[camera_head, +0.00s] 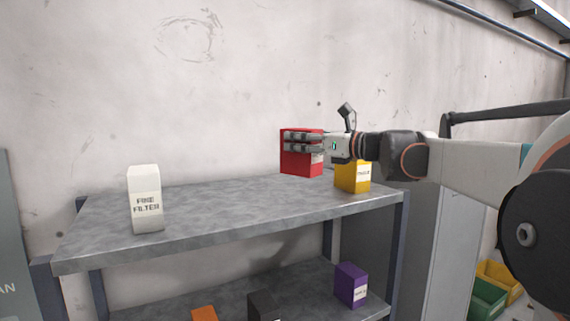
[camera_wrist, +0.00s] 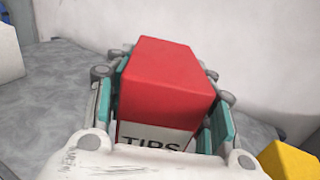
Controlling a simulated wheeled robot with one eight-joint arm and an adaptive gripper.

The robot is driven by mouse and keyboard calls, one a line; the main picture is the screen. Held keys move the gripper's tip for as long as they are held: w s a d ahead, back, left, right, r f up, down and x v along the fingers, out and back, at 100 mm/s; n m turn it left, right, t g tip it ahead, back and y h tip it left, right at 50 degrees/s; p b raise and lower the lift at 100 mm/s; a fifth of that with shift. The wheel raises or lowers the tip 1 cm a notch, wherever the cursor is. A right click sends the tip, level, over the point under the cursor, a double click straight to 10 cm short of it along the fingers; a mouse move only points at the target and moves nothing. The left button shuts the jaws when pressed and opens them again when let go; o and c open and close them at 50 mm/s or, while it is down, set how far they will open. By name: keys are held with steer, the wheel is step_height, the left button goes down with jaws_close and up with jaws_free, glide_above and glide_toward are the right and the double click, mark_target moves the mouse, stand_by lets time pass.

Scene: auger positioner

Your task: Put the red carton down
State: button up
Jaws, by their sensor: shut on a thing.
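The red carton (camera_head: 301,166) is a box with a white label, seen over the back right part of the grey shelf top (camera_head: 230,205). In the wrist view the carton (camera_wrist: 165,75) sits between the two fingers, and its label reads "TIPS". My gripper (camera_head: 303,143) comes from the right and is shut on the carton. The wrist view also shows the gripper (camera_wrist: 165,105), with a finger on each side. The carton looks upright. I cannot tell whether its base touches the shelf top or is just above it.
A yellow carton (camera_head: 353,178) stands on the shelf top close to the right, under my wrist. A white "FINE FILTER" carton (camera_head: 145,200) stands at the left. Between them the top is bare. Purple (camera_head: 351,285), black (camera_head: 263,305) and orange (camera_head: 204,313) boxes are on the lower shelf.

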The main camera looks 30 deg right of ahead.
mark_target(301, 165)
steer(key=shift+f+p, duration=0.35)
steer(key=shift+f, duration=2.95)
steer(key=o, duration=1.2)
steer(key=shift+f, duration=0.15)
steer(key=shift+o, duration=0.2)
steer(key=shift+a, duration=0.1)
